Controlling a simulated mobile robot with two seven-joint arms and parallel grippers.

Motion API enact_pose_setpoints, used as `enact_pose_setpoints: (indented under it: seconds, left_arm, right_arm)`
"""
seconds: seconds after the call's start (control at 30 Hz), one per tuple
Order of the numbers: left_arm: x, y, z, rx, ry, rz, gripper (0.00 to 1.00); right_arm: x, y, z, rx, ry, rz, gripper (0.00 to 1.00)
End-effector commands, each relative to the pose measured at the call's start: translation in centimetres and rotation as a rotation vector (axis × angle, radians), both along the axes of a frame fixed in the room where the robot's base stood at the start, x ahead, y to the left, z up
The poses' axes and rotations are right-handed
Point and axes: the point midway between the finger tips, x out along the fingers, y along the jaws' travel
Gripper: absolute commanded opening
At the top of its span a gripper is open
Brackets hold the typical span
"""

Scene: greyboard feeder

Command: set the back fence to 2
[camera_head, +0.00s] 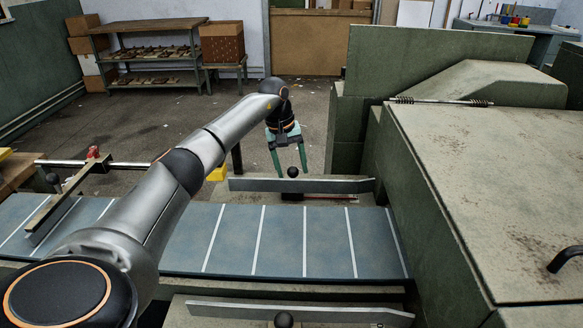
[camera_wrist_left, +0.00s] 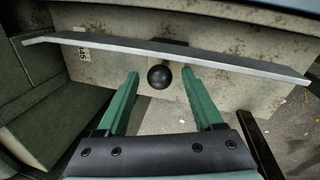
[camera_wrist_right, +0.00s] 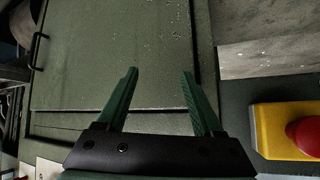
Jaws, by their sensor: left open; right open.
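The back fence (camera_head: 335,186) is a grey metal bar along the far side of the blue feed table (camera_head: 285,240). A black ball knob (camera_head: 292,172) stands at its middle. My left gripper (camera_head: 290,168) points down over it, open, one green finger on each side of the knob. In the left wrist view, the knob (camera_wrist_left: 159,76) sits between the fingertips with a gap on both sides. A number scale (camera_wrist_left: 82,52) shows beside the fence, partly hidden; I cannot read the setting. My right gripper (camera_wrist_right: 160,75) is open and empty, seen only in its wrist view.
A large green machine housing (camera_head: 480,170) fills the right. In the right wrist view, a red button (camera_wrist_right: 306,136) on a yellow box sits beside the right gripper.

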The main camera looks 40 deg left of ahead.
Motion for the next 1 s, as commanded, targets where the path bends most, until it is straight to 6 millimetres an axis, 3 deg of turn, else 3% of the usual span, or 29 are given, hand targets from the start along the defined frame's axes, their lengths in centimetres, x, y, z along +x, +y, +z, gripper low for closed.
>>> enact_pose_setpoints:
  seconds: [0.2,0.8,1.0]
  left_arm:
    - [0.01,0.01,0.00,0.000,0.000,0.000,0.67]
    - [-0.02,0.04,0.04,0.000,0.001,0.001,0.00]
    - [-0.03,0.05,0.04,0.000,0.001,0.001,0.00]
  right_arm:
    - [0.01,-0.06,-0.03,-0.001,0.001,-0.001,0.69]
    - [0.08,-0.10,-0.07,-0.002,0.000,-0.001,0.69]
    - [0.08,-0.08,-0.08,-0.002,0.000,-0.001,0.69]
